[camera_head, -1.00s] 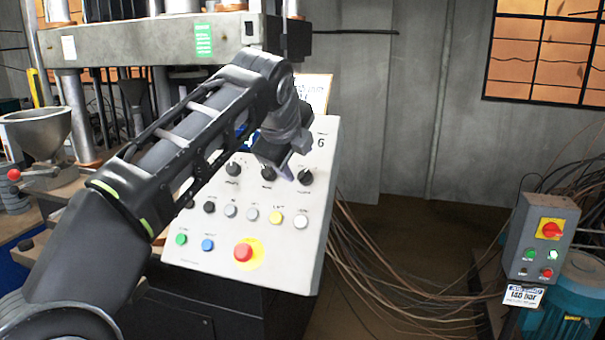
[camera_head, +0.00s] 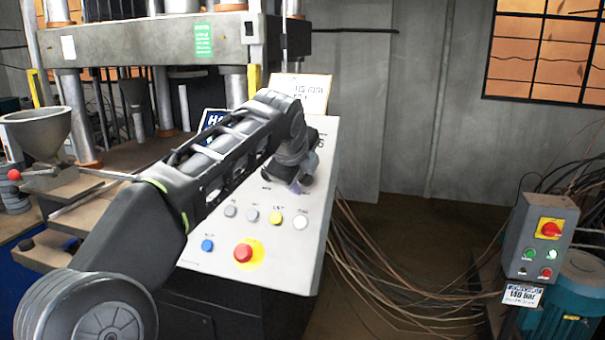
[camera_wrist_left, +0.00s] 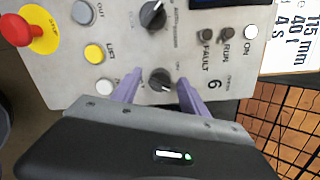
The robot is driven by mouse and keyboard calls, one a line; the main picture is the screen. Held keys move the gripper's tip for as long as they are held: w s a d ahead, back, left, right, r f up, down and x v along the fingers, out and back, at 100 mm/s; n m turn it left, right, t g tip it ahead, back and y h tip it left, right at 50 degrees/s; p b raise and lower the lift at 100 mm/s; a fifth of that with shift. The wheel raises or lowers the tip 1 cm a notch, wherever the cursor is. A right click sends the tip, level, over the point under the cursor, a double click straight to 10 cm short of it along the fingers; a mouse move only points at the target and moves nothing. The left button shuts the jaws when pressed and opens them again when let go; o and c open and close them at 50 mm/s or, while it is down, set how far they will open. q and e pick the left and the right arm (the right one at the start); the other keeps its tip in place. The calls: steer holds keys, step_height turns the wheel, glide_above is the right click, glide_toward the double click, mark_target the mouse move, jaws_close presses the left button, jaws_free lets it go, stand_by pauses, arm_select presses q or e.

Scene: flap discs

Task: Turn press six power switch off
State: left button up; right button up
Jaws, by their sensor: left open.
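The press control panel (camera_head: 290,265), marked with a 6, is the tilted light-grey face in the middle of the head view. My left gripper (camera_head: 299,187) is at the panel's upper right and covers the dark knobs there. In the left wrist view, a black rotary knob (camera_wrist_left: 161,80) lies between the fingertips of my open left gripper (camera_wrist_left: 158,79), beside the number 6. Small lettering around this knob is too blurred to read. I cannot tell whether the fingers touch it. A second black knob (camera_wrist_left: 153,15) is above it. My right gripper is not in view.
A red stop button (camera_head: 243,252) on a yellow disc is low on the panel. Yellow (camera_head: 275,217) and white (camera_head: 300,222) buttons lie just below my left gripper. A grey switch box (camera_head: 540,237) with a red rotary switch stands apart at the right.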

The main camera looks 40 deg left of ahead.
arm_select(q)
steer(key=shift+c, duration=0.5)
jaws_close()
steer(key=shift+r, duration=0.1)
steer(key=shift+n, duration=0.5)
steer(key=n+p, duration=0.1)
steer(key=n, duration=0.3)
steer(key=shift+r, duration=0.1)
steer(key=n+h, duration=0.1)
steer(key=n, duration=0.5)
steer(key=shift+n, duration=0.4)
